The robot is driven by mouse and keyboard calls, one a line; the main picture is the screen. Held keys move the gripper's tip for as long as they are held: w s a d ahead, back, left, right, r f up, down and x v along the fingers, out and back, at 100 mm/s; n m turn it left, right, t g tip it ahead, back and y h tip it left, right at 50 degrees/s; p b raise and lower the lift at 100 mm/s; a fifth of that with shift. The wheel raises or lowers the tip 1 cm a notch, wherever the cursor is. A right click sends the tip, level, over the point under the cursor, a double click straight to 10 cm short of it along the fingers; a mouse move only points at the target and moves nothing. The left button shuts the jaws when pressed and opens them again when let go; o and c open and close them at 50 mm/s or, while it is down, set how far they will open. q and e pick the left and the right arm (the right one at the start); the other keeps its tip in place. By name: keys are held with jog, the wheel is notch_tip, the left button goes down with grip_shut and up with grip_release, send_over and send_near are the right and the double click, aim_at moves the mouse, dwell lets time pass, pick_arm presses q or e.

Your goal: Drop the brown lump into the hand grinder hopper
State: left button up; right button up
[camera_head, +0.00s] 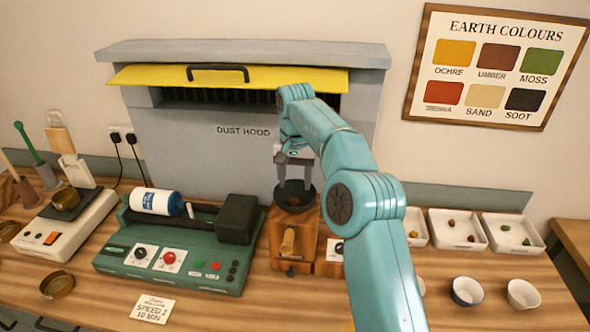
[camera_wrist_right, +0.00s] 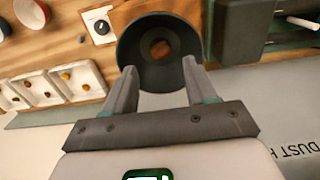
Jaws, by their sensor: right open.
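The hand grinder (camera_head: 294,236) is a wooden box with a black bowl-shaped hopper (camera_head: 296,196) on top. In the right wrist view the round hopper (camera_wrist_right: 134,40) is just beyond my fingertips, and a brown lump (camera_wrist_right: 160,48) shows near its middle, apart from the fingers. The lump cannot be made out in the head view. My right gripper (camera_head: 294,178) points down over the hopper. In the wrist view the right gripper (camera_wrist_right: 159,70) is open, with nothing between its fingers. My left gripper is not in view.
A green machine (camera_head: 180,252) with a white jar (camera_head: 156,201) stands left of the grinder. The grey dust hood (camera_head: 200,140) is behind. White trays (camera_head: 455,239) with small lumps and white bowls (camera_head: 523,294) are at right. A scale (camera_head: 50,236) is at far left.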

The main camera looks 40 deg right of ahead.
notch_tip(320, 180, up, 2)
notch_tip(320, 180, up, 2)
jog(key=shift+r, duration=0.1)
dwell(0.3)
dwell(0.6)
